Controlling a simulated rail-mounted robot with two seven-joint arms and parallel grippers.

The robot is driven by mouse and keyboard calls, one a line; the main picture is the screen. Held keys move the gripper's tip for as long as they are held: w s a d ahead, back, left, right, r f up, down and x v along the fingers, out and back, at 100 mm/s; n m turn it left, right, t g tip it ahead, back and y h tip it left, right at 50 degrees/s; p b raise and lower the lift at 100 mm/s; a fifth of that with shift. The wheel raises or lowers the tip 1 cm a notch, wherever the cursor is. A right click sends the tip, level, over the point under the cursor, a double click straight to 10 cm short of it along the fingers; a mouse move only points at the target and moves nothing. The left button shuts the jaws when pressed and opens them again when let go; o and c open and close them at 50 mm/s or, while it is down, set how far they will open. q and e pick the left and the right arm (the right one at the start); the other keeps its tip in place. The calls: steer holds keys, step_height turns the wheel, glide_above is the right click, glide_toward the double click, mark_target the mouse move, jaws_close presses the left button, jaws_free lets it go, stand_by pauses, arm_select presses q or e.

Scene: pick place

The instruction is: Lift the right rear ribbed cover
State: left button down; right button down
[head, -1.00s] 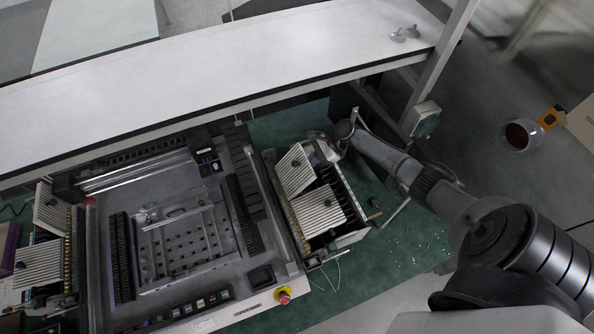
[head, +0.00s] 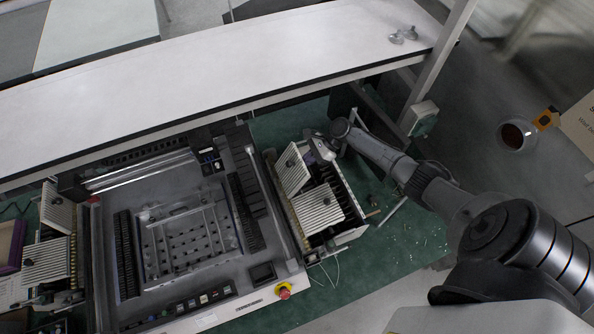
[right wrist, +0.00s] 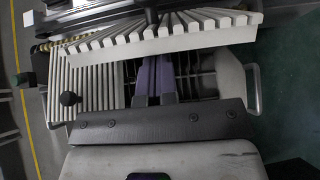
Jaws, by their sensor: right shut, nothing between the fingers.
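The right rear ribbed cover (head: 292,169) is a pale ribbed plate at the back of the bin right of the machine. It stands tilted up, and its ribbed edge shows across the top of the right wrist view (right wrist: 160,36). My right gripper (head: 314,158) is at the raised cover's right side, over the bin. Its purple fingers (right wrist: 154,78) are shut and empty, just below the cover's edge in the wrist view; whether they touch it I cannot tell. My left gripper is not in view.
The front ribbed cover (head: 318,210) lies slanted on the same bin (head: 350,232); it also shows in the wrist view (right wrist: 88,85). The machine (head: 255,190) stands left of the bin. A long white shelf (head: 230,70) runs behind. Two more ribbed covers (head: 56,208) are far left.

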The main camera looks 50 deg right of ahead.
mark_target(302, 158)
steer(key=shift+w+a+r+p, duration=0.25)
steer(key=shift+a+r+p, duration=0.2)
steer(key=shift+r, duration=0.05)
steer(key=shift+w+a+r+p, duration=0.25)
steer(key=shift+a+r+p, duration=0.15)
steer(key=shift+a+r, duration=0.1)
